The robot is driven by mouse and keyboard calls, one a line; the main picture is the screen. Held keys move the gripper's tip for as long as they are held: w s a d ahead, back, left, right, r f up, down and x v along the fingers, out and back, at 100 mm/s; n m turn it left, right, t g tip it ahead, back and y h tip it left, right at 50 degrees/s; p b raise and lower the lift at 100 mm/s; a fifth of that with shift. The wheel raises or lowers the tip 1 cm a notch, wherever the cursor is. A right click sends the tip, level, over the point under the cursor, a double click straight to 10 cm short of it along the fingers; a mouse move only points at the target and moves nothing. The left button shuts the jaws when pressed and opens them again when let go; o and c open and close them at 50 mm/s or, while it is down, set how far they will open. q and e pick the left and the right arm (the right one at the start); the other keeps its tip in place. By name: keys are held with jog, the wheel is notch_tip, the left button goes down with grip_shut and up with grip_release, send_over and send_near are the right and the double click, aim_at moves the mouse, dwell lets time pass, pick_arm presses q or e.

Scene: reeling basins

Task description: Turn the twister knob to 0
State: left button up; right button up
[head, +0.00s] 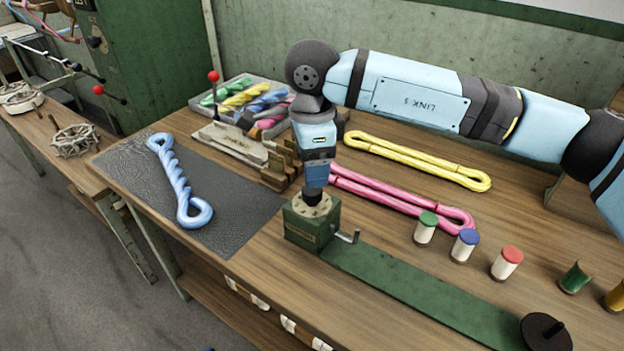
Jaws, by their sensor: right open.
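The twister is a green box (312,232) with a long green base plate (430,293), standing on the wooden table. A pale round dial (328,208) with dark marks lies on top of the box. A small dark knob (313,198) shows at the dial's middle. My right gripper (316,183) points straight down over the knob, its tips at or just above it. It is open; whether the fingers touch the knob I cannot tell. The dial's numbers and the knob's pointing are too small to read. My left gripper is not in view.
A twisted blue skein (178,180) lies on a dark mat (235,205). Pink (400,202) and yellow (415,160) skeins lie behind the twister. Several spools, including a green-topped one (426,228), stand at right. A metal crank (347,238) sticks out beside the box.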

notch_tip(320, 180, up, 8)
jog(key=shift+f, duration=0.1)
dwell(0.4)
